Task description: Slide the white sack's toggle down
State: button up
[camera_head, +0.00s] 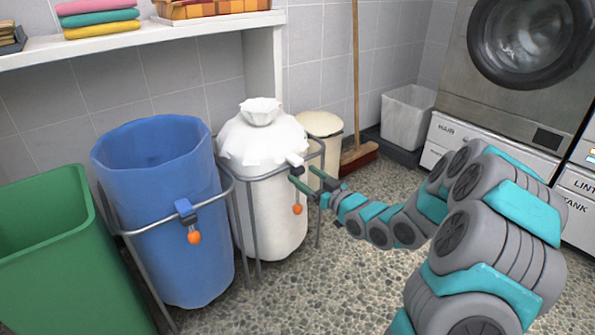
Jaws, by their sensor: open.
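The white sack (273,205) hangs in a grey metal frame in the middle of the view, its top gathered into a closed, ruffled neck (260,112). A small white piece (294,159) sticks out at the sack's upper right. A dark clip is partly visible at the frame's front, and an orange ball (297,209) hangs below it. My gripper (303,176) is open, with its two green fingers pointing left at this spot. The fingers partly hide the clip. I cannot tell whether they touch it.
A blue sack (165,215), open at the top, stands left in its own frame with a blue clip (186,211) and orange ball (194,237). A green bin (60,250) is far left. A cream bin (320,124), broom (358,155) and washer (515,80) stand behind. The speckled floor in front is clear.

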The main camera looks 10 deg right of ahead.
aim_at(301, 172)
jog(key=shift+x, duration=2.05)
grip_shut()
